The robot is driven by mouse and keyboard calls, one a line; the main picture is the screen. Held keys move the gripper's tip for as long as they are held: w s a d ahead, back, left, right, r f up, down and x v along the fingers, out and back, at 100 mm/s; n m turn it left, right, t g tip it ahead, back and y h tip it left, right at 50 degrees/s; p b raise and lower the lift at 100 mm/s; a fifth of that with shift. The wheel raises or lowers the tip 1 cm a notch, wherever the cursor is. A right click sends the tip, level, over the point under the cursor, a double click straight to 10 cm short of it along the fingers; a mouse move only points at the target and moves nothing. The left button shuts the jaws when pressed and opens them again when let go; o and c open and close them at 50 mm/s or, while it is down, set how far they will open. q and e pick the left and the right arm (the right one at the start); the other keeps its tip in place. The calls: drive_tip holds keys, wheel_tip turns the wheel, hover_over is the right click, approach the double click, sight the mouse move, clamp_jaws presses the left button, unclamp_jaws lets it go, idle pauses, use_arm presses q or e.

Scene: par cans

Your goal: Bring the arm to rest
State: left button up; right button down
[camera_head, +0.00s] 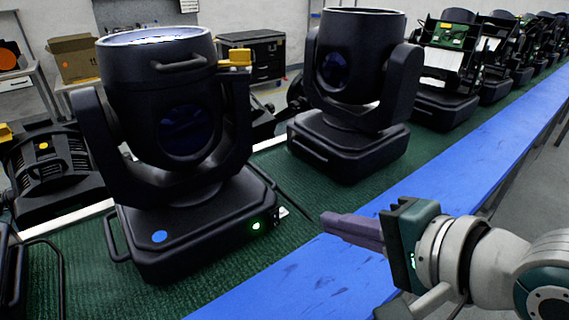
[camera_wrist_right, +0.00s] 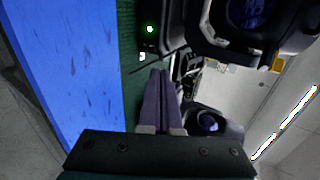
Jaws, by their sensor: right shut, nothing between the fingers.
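My right gripper (camera_head: 328,220) comes in from the right in the head view, above the blue table edge, its purple fingers pointing left. The fingers are together and empty. In the right wrist view the gripper (camera_wrist_right: 160,75) also shows with both fingers side by side. The nearest moving-head light (camera_head: 190,215) stands upright on the green mat, left of the fingertips and apart from them. Its base carries a lit green lamp (camera_head: 256,226), which also shows in the wrist view (camera_wrist_right: 150,29). My left gripper is not in view.
The green mat (camera_head: 310,195) lies beside a blue strip (camera_head: 455,175) along the table's front. A second light (camera_head: 345,145) stands further back, with several opened units (camera_head: 445,70) beyond. A black fixture (camera_head: 48,165) is at the left. Free floor (camera_head: 540,190) shows at the right.

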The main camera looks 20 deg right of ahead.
drive_tip(key=shift+s, duration=0.1)
drive_tip(key=s+d+r+n+g+h+p, duration=0.15)
drive_tip(key=s+n+g, duration=0.25)
drive_tip(key=s+n, duration=0.5)
drive_tip(key=s+d+n+g+h+p, duration=0.1)
drive_tip(key=s+n+g+h, duration=0.25)
drive_tip(key=s+n, duration=0.5)
wheel_tip(320, 180, up, 29)
drive_tip(key=s+m+y+p, duration=0.1)
drive_tip(key=p, duration=2.7)
drive_tip(key=shift+d+p, duration=0.15)
drive_tip(key=shift+p, duration=0.2)
drive_tip(key=shift+s+m, duration=0.1)
drive_tip(key=shift+m, duration=0.15)
